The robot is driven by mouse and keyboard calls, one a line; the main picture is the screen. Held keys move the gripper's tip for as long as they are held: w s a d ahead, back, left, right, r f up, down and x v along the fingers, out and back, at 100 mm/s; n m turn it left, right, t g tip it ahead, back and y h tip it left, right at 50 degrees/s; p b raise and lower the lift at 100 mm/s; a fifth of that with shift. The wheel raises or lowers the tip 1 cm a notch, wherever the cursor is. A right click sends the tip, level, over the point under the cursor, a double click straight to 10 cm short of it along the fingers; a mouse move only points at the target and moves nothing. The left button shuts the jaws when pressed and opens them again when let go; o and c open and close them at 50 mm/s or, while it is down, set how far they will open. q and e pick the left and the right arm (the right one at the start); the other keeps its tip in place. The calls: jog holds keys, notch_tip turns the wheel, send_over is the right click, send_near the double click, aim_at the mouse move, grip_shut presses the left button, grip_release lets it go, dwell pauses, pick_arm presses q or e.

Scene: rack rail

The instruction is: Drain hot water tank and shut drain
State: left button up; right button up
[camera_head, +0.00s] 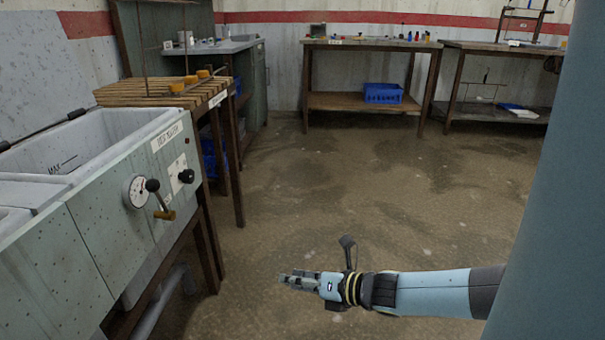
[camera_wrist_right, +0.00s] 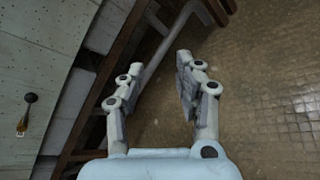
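The hot water tank (camera_head: 95,215) is a pale green metal unit at the left, with its lid up and an open basin (camera_head: 105,140) marked MAX. I cannot tell the water level. Its front has a round gauge (camera_head: 137,191), a black dial (camera_head: 186,176), and a brass valve with a black-knobbed lever (camera_head: 160,200). The valve also shows at the left edge of the right wrist view (camera_wrist_right: 24,118). My right gripper (camera_head: 285,281) is empty, low over the floor, right of the tank and apart from it. Its fingers (camera_wrist_right: 158,65) are spread. My left gripper is out of view.
A grey pipe (camera_head: 165,300) runs below the tank among dark wooden legs. A slatted wooden rack (camera_head: 150,93) with orange blocks stands behind the tank. Benches (camera_head: 370,43) line the back wall, one with a blue crate (camera_head: 383,93). The middle floor (camera_head: 340,190) is clear.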

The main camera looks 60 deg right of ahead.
jog(key=shift+s+f, duration=0.2)
jog(key=shift+s, duration=0.05)
